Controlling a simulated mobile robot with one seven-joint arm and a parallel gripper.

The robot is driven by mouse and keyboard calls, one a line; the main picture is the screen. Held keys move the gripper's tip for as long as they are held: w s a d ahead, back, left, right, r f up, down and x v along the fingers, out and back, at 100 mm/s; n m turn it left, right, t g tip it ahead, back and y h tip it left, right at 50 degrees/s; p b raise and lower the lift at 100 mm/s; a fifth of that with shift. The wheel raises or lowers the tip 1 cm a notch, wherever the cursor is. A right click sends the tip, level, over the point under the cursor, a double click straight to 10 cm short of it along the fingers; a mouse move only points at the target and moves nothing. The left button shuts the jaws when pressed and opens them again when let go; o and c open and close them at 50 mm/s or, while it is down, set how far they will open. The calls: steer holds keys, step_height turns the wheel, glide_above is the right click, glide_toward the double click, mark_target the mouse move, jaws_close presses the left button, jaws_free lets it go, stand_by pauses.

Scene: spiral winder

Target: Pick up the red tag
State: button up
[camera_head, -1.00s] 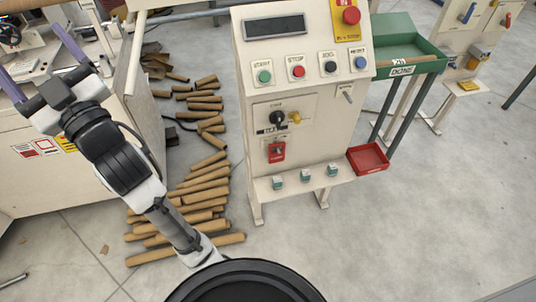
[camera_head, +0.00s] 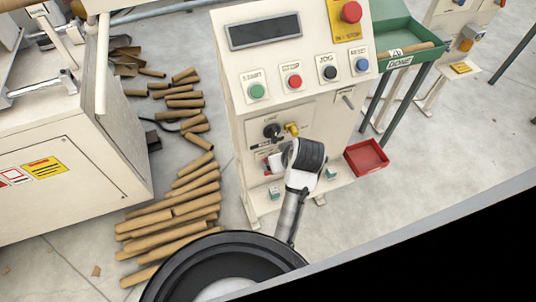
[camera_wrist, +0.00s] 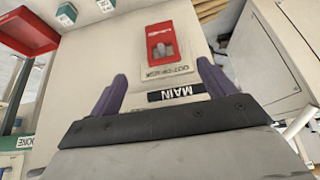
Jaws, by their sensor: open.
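The red tag (camera_wrist: 160,42) shows in the wrist view on a pale plate with lettering, on the front of the cream control cabinet (camera_head: 240,110). It appears to have small grey shapes on it. My gripper (camera_wrist: 162,70) is open, its two purple fingers apart and pointing toward the panel. The tag lies just beyond the fingertips, roughly between them, with nothing held. In the head view my arm's end covers most of the tag and the fingers.
A black knob (camera_head: 271,131) and yellow part (camera_head: 292,129) sit above my wrist. A red bin (camera_head: 366,157) and green DONE tray (camera_head: 410,55) are at the right. Small teal blocks (camera_head: 274,193) stand on the cabinet's low ledge. Brown tubes (camera_head: 165,225) litter the floor at left.

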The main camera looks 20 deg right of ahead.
steer(key=shift+p+x, duration=0.95)
steer(key=shift+x, duration=5.8)
steer(key=shift+w+a+r, duration=0.1)
steer(key=shift+a, duration=0.05)
steer(key=c, duration=1.1)
steer(key=shift+c, duration=0.2)
